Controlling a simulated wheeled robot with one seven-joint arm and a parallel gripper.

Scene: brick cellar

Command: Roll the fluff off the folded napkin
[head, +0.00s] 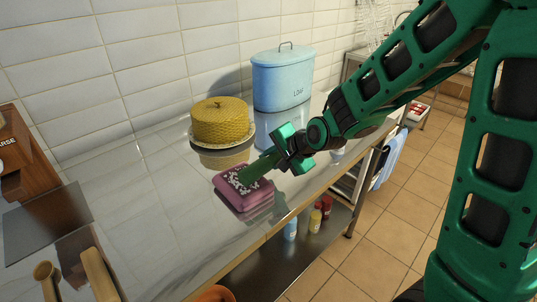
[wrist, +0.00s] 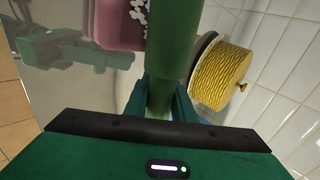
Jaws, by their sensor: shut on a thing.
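A folded mauve napkin (head: 236,195) lies on the shiny counter, with white fluff (head: 234,178) scattered on its top. My gripper (head: 281,155) is shut on a green roller (head: 255,171), just right of the napkin and above the counter. The roller's far end overlaps the fluffy top in the head view; I cannot tell if it touches. In the wrist view the roller (wrist: 165,55) runs up from between the fingers and covers part of the view. The napkin (wrist: 117,25) and some fluff (wrist: 139,12) show at its left.
A yellow woven cake cover (head: 221,122) on a plate stands behind the napkin. A blue loaf bin (head: 283,80) stands farther back by the tiled wall. Wooden items (head: 97,275) are at the near left. The counter (head: 150,215) left of the napkin is clear.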

